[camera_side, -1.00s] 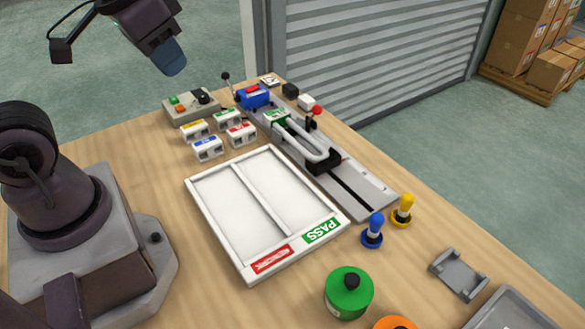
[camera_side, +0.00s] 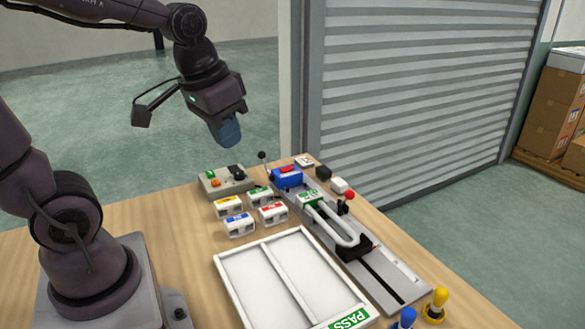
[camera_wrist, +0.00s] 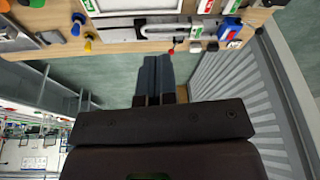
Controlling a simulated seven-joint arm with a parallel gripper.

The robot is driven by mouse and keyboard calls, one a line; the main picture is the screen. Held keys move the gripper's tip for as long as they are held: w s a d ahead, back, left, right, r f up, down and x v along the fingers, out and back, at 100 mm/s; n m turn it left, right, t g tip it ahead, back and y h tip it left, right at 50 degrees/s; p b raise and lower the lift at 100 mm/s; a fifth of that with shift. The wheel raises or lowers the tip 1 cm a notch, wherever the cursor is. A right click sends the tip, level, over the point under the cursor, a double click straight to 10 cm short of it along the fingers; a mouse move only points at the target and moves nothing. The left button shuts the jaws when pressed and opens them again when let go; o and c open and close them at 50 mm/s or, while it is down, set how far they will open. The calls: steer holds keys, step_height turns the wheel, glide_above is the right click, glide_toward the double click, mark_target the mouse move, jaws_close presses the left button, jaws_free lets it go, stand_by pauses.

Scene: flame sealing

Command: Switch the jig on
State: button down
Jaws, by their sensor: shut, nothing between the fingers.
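The jig (camera_side: 375,268) is a long grey rail fixture with a white U-shaped piece and a red-knobbed lever. A blue block (camera_side: 287,178) sits at its far end; the jig also shows upside down in the wrist view (camera_wrist: 122,34). A grey control box (camera_side: 243,185) with an orange button (camera_side: 216,183), a green one and a black knob (camera_side: 236,171) stands left of the far end. My gripper (camera_side: 226,132) is shut and empty, with blue-grey fingers. It appears above the box in the side view, apart from it. Its fingers also show in the wrist view (camera_wrist: 157,75).
Several small white blocks with coloured labels (camera_side: 239,227) stand in front of the box. A white two-part tray (camera_side: 263,256) lies nearer. Blue (camera_side: 404,317) and yellow (camera_side: 436,304) pegs stand by the rail's near end. A grey shutter (camera_side: 420,90) rises behind the table.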

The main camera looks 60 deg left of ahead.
steer(key=w+a+f+n+g, duration=0.1)
steer(key=w+a+f, duration=0.3)
steer(key=w+a, duration=0.6)
steer(key=m+t, duration=0.2)
glide_above(292, 166)
steer(key=s, duration=0.5)
step_height(292, 166, down, 8)
steer(key=shift+r+m+h, duration=0.15)
steer(key=shift+m+h, duration=0.25)
steer(key=shift+m, duration=0.2)
steer(key=x, duration=0.9)
steer(key=s+x, duration=0.1)
steer(key=x, duration=0.4)
